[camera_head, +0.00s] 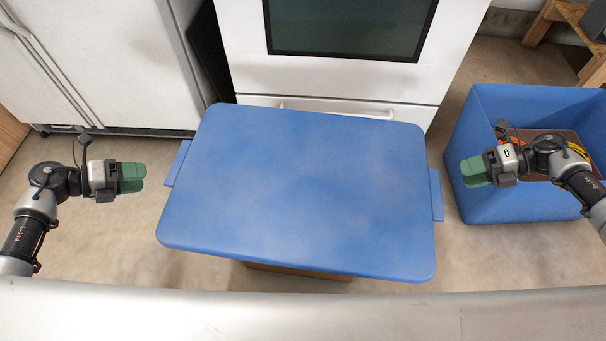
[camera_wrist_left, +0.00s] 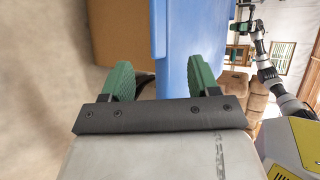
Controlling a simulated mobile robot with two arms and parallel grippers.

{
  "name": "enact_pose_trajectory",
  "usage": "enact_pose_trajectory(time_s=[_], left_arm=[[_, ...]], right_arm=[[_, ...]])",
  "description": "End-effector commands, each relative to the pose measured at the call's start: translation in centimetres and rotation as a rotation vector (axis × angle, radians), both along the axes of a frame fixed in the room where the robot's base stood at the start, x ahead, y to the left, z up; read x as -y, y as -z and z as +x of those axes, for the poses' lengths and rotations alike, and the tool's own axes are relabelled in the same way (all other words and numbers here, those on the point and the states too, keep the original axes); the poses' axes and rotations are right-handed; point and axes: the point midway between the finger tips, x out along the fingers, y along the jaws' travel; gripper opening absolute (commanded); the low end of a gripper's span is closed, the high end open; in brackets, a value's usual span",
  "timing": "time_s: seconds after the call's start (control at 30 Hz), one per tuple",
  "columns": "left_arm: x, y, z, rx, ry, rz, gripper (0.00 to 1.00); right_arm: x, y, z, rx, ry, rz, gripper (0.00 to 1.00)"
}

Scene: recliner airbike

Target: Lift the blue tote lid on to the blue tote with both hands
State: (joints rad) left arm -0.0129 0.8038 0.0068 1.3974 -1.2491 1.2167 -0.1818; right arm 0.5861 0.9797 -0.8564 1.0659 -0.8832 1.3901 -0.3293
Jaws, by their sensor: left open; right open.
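The blue tote lid (camera_head: 300,190) lies flat in the middle of the head view, on top of a brown support that shows below its front edge. It has a handle tab at its left side and another at its right side. The open blue tote (camera_head: 505,207) stands on the floor at the right. My left gripper (camera_head: 143,177) is open and empty, apart from the lid's left handle. My right gripper (camera_head: 465,173) is open and empty, between the lid's right handle and the tote, in front of the tote's opening. In the left wrist view the lid (camera_wrist_left: 180,75) stretches beyond the open fingers (camera_wrist_left: 163,82).
A white oven (camera_head: 340,75) stands close behind the lid. A white fridge (camera_head: 100,70) stands at the back left. Dark and orange items lie inside the tote. A wooden stand (camera_head: 560,25) is at the back right. Bare floor shows left of the lid.

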Motion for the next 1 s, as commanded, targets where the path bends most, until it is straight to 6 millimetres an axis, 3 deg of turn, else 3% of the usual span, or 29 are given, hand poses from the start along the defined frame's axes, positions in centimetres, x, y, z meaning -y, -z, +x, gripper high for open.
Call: enact_pose_trajectory(time_s=[0.2,0.4,0.8,0.83,1.0], left_arm=[[3.2,1.8,1.6,0.003,0.000,-0.003,0.61],[4.9,3.0,2.5,0.000,0.000,-0.001,0.61],[5.5,3.4,2.7,0.000,0.000,0.000,0.61],[5.5,3.4,2.7,0.000,0.000,0.000,0.59],[5.4,3.3,2.7,0.000,0.000,0.000,0.33]], right_arm=[[-3.4,2.1,0.1,-0.001,0.000,0.002,0.52],[-5.4,3.3,0.1,-0.001,0.000,0.000,0.52],[-5.9,3.7,0.1,0.000,0.001,0.000,0.52],[-5.9,3.7,0.1,0.000,0.001,0.000,0.50],[-5.9,3.7,0.1,0.000,0.001,-0.001,0.24]])
